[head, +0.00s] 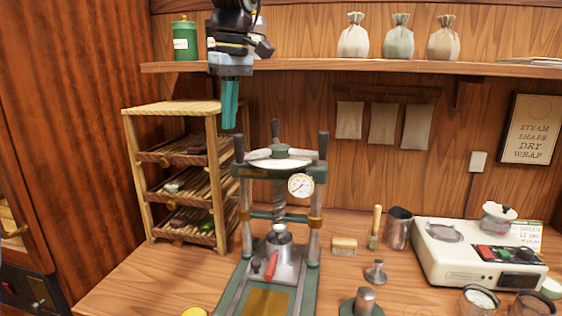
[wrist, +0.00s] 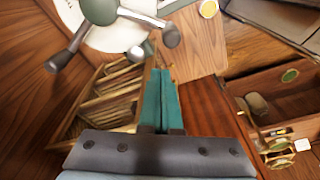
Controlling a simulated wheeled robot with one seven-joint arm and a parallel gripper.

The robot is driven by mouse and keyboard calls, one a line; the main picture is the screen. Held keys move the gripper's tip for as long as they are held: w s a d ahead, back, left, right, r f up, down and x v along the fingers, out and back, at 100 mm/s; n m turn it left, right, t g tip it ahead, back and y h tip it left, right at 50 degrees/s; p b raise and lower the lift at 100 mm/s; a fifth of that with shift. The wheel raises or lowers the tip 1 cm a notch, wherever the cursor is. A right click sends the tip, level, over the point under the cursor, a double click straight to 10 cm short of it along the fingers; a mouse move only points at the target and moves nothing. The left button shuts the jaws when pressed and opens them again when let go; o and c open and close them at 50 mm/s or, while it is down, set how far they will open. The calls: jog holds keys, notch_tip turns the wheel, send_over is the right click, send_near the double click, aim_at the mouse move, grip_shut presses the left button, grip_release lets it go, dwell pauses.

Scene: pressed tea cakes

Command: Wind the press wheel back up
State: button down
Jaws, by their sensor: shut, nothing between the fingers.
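The press (head: 314,232) stands on the bench with a green head, two steel columns and a threaded screw. Its wheel (head: 280,153) is on top, with pale spokes and dark upright knobs. A round gauge (head: 300,185) hangs on the press's right front. A steel mould (head: 281,249) sits under the screw. My gripper (head: 229,126) points down with its teal fingers shut and empty, above and left of the wheel, apart from it. In the wrist view the wheel (wrist: 99,12) is at the top left, partly cut off, near the shut fingertips.
A wooden rack (head: 150,180) with tea cakes stands left behind the press. A shelf (head: 330,67) with cloth bags and a green tin (head: 185,42) runs along the back.

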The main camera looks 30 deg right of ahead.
notch_tip(320, 180, down, 3)
jog(key=shift+b, duration=0.85)
jog(key=shift+s, duration=0.35)
jog(key=shift+s+d, duration=0.1)
jog(key=shift+s, duration=0.6)
jog(key=shift+s, duration=0.25)
jog(key=s+b, duration=0.1)
jog(key=s, duration=0.2)
jog(key=shift+s+d, duration=0.1)
jog(key=shift+s, duration=0.05)
